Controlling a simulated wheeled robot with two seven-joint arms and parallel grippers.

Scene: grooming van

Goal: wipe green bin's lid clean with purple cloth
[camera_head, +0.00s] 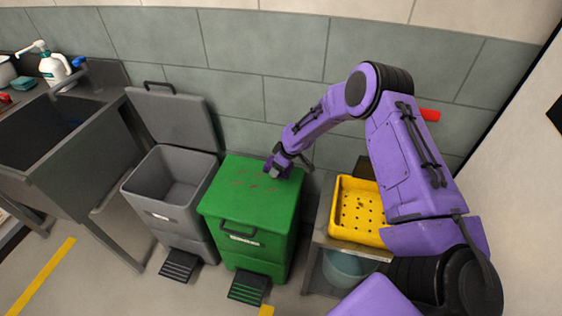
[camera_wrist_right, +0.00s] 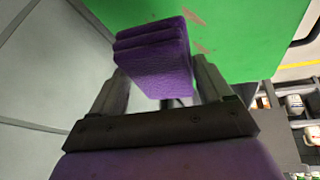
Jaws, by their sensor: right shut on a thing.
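The green bin (camera_head: 247,245) stands in the middle of the head view with its lid (camera_head: 228,202) shut. Brownish smudges show on the lid's top. My right gripper (camera_head: 278,170) is over the lid's far right part. In the right wrist view the gripper (camera_wrist_right: 158,95) is shut on the folded purple cloth (camera_wrist_right: 153,55), which sits between its two fingers. The green lid (camera_wrist_right: 245,40) shows close behind the cloth, with a few brown marks. I cannot tell whether the cloth touches the lid. The cloth is hard to make out in the head view. My left gripper is not in view.
A grey bin (camera_head: 165,215) with its lid (camera_head: 178,115) raised stands just left of the green bin. A yellow perforated tray (camera_head: 345,228) sits on a small stand at the right. A sink (camera_head: 50,125) with bottles is at far left. A tiled wall (camera_head: 235,95) closes off the back.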

